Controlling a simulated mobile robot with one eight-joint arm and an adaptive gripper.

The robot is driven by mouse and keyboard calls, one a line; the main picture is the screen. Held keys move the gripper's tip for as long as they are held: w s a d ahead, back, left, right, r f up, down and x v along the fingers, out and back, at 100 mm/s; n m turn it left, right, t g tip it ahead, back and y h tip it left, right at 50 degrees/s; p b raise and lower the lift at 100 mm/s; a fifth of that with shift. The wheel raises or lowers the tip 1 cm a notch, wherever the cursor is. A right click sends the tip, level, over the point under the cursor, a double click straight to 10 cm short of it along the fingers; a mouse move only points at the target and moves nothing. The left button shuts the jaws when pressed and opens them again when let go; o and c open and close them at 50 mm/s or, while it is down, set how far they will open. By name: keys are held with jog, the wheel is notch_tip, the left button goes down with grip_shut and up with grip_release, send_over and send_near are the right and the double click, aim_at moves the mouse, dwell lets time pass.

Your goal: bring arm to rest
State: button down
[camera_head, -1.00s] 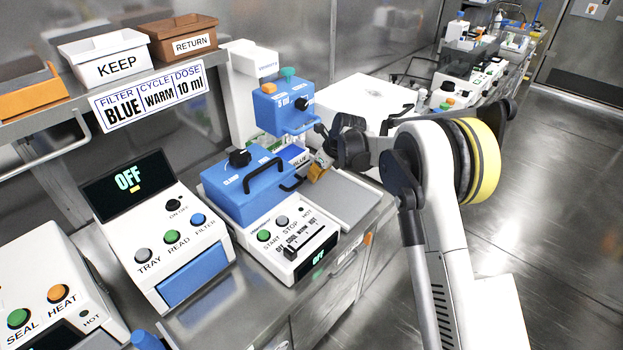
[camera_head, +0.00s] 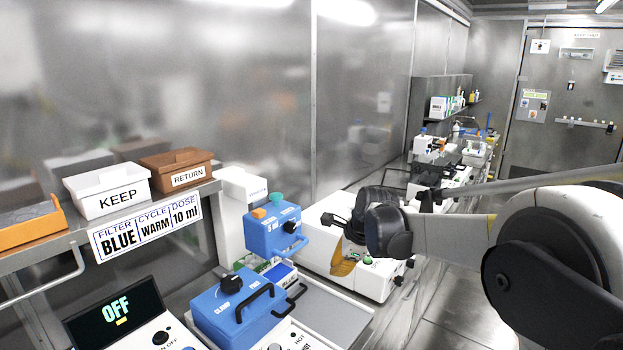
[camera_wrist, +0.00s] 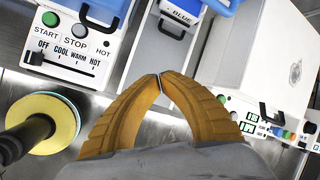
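My gripper (camera_wrist: 160,77) shows in the wrist view with its two orange fingers brought together at the tips. Nothing is visible between them. In the head view its orange fingers (camera_head: 345,266) show beyond the blue machines, in front of a white machine, with my arm reaching in from the right. In the wrist view the fingertips are over the bench front area, below a blue-labelled part (camera_wrist: 178,14) and right of a control panel (camera_wrist: 78,38) with START and STOP buttons. I cannot tell the gripper's exact height.
A blue-lidded machine (camera_head: 238,312) and a blue dosing head (camera_head: 270,230) stand on the bench. A screen (camera_head: 115,308) reads OFF. The KEEP bin (camera_head: 110,190) and RETURN bin (camera_head: 177,172) sit on the shelf. Open floor (camera_head: 455,310) lies at the right.

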jog(key=s+d+r+n+t+h, duration=0.1)
jog(key=s+d+r+n, duration=0.2)
jog(key=s, duration=0.3)
jog(key=s+d+r+n, duration=0.2)
jog(key=s+n, duration=0.2)
jog(key=s, duration=0.3)
jog(key=s+d+r+n+t+h, duration=0.1)
jog(key=s+d+r+n, duration=0.2)
jog(key=s, duration=0.3)
jog(key=s+d+f+n, duration=0.2)
jog(key=s+n, duration=0.2)
jog(key=s, duration=0.3)
jog(key=s+d+f+n+t+h, duration=0.1)
jog(key=s+d+f+n, duration=0.1)
jog(key=s+n, duration=0.2)
jog(key=s, duration=0.3)
jog(key=shift+s+d+f+n, duration=0.15)
jog(key=shift+d+f+n, duration=0.1)
jog(key=shift+f+n, duration=0.15)
